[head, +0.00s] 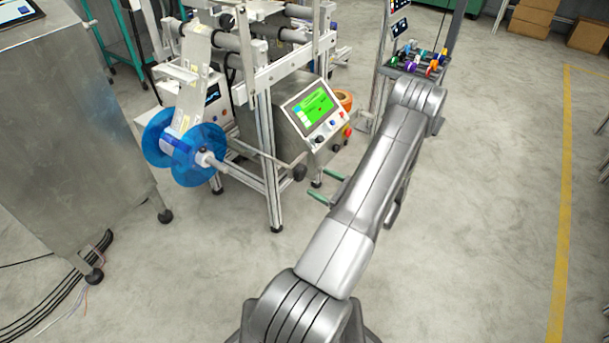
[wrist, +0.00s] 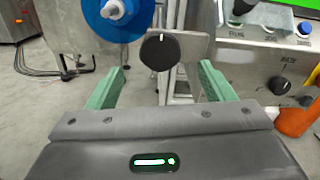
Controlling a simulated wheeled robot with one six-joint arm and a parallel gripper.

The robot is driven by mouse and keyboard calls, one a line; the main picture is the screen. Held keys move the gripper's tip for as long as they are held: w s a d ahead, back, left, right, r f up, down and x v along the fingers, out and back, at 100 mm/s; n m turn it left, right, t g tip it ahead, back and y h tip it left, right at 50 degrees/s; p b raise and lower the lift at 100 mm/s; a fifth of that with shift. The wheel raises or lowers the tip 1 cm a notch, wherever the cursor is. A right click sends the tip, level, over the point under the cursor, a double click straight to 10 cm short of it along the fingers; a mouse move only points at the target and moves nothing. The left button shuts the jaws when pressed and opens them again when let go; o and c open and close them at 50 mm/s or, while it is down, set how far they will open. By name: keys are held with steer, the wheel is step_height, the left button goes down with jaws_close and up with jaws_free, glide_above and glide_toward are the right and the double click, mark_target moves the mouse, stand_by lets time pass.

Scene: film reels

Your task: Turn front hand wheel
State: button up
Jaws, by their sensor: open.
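The front hand wheel is a round black knob with a white mark at its top. It shows in the wrist view (wrist: 160,51), at the end of a grey metal arm, and in the head view (head: 299,172) at the machine's front. My gripper (head: 322,186) has two green fingers, spread apart and empty. In the head view it is just right of the hand wheel. In the wrist view my gripper (wrist: 162,74) has one finger on each side below the hand wheel, with a gap between them. The wheel appears ahead of the fingertips, not touched.
A blue film reel (head: 185,150) is on the machine's left. A control panel (head: 313,106) with a green screen and buttons stands behind the hand wheel; its knobs show close by at right in the wrist view. A steel cabinet (head: 65,120) is far left. The floor at right is clear.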

mark_target(303, 174)
steer(key=x, duration=0.7)
steer(key=shift+w+a+b, duration=0.15)
steer(key=shift+b, duration=0.25)
steer(key=c, duration=1)
steer(key=shift+o, duration=0.2)
steer(key=shift+f+n+b, duration=0.1)
steer(key=shift+n+b, duration=0.3)
steer(key=shift+b, duration=0.15)
